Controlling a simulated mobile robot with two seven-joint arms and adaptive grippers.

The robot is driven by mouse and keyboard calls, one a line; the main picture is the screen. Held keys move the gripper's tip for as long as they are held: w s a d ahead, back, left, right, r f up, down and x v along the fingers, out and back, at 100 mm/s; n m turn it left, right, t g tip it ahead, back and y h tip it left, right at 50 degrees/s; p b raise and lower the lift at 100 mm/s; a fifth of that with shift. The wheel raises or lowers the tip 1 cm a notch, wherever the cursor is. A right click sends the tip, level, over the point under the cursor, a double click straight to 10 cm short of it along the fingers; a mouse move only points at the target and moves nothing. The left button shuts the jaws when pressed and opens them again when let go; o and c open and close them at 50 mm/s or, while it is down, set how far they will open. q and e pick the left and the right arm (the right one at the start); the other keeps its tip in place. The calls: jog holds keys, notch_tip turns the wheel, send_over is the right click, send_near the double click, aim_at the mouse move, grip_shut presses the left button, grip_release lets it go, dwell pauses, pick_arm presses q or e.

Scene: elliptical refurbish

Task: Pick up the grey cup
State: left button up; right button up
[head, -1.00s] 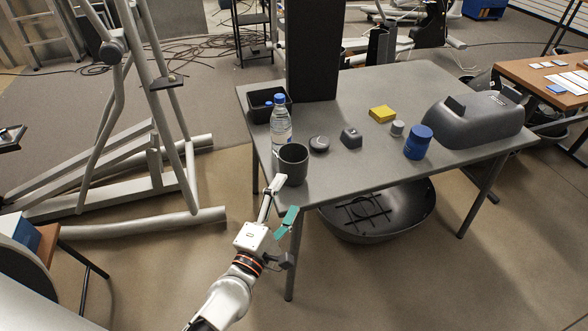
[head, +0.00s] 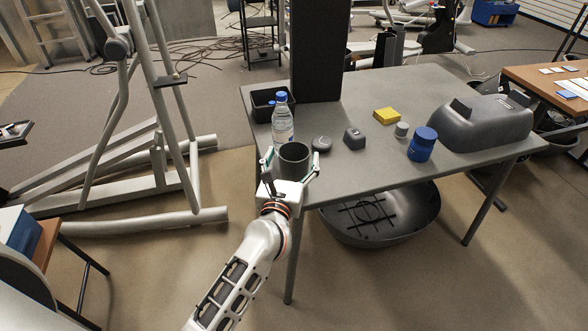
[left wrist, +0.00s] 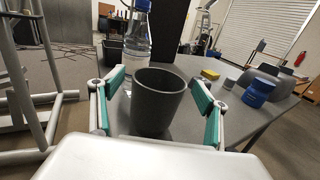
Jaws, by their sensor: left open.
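The dark grey cup (head: 294,158) stands upright near the table's front left corner. My left gripper (head: 291,167) is open, with one finger on each side of the cup. In the left wrist view the cup (left wrist: 158,101) stands between the green finger pads, with a visible gap on both sides. The cup's lower part is hidden behind the gripper in the head view. My right gripper is not in view.
A water bottle (head: 282,122) stands close behind the cup, by a black bin (head: 262,104). Small dark items, a yellow block (head: 386,115), a blue jar (head: 422,144) and a large grey housing (head: 482,122) lie rightward on the table (head: 365,173). A dark column rises behind.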

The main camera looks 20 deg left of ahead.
pick_arm(q)
jog(key=shift+w+a, duration=0.15)
jog(key=shift+w, duration=1.1)
jog(key=c, duration=1.4)
jog(key=shift+c, duration=0.2)
